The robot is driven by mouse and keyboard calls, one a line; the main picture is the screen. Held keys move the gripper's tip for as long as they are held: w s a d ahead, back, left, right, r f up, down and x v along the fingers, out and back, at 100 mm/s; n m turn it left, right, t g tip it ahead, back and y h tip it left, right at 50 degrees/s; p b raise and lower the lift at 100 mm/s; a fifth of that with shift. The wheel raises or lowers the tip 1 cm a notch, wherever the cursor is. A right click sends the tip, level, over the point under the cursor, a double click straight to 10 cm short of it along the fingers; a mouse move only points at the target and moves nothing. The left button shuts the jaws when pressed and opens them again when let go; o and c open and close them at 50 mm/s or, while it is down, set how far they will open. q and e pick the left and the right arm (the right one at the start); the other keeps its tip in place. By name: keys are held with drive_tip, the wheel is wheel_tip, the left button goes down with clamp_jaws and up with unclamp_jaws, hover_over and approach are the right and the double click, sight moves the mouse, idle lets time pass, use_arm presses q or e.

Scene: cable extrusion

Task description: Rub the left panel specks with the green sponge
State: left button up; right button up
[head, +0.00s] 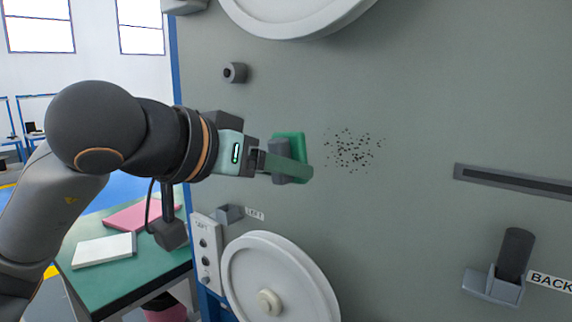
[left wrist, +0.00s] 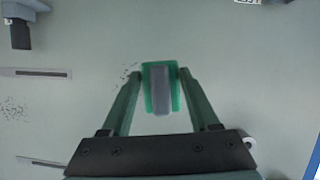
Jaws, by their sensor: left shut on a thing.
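The green sponge (head: 295,142) has a grey grip block (head: 279,155) on its back. My left gripper (head: 287,165) is shut on it, with one finger on each side, as the left wrist view (left wrist: 160,76) also shows. The sponge is held at the grey-green panel (head: 410,100), and I cannot tell whether it touches the surface. The left panel specks (head: 353,150) are a patch of small dark dots just right of the sponge in the head view. In the left wrist view, some specks (left wrist: 130,70) show just left of the sponge, which may hide others. My right gripper is not in view.
A second speck patch (left wrist: 13,109) shows at the far left of the left wrist view. A dark knob (head: 235,72), a white wheel (head: 280,285), a slotted bar (head: 515,180) and a holder (head: 495,286) by the BACK label stick out. A green table (head: 130,278) stands lower left.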

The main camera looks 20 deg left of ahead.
sight(324, 161)
use_arm(q)
drive_tip(key=shift+w+d+r, duration=0.1)
drive_tip(key=shift+w+d, duration=0.2)
drive_tip(key=shift+w, duration=0.35)
drive_tip(key=w, duration=0.1)
drive_tip(key=w+d+p, duration=0.1)
drive_tip(key=w, duration=0.1)
drive_tip(key=shift+w+d, duration=0.25)
drive_tip(key=shift+w, duration=0.05)
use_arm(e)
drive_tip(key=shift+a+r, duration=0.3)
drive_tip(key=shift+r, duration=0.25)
use_arm(q)
drive_tip(key=shift+w+d+p, duration=0.2)
drive_tip(key=shift+w+p, duration=0.15)
drive_tip(key=shift+w, duration=0.15)
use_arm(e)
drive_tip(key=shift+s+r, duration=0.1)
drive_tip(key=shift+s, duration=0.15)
use_arm(q)
drive_tip(key=shift+w+d, duration=0.2)
drive_tip(key=shift+w, duration=0.25)
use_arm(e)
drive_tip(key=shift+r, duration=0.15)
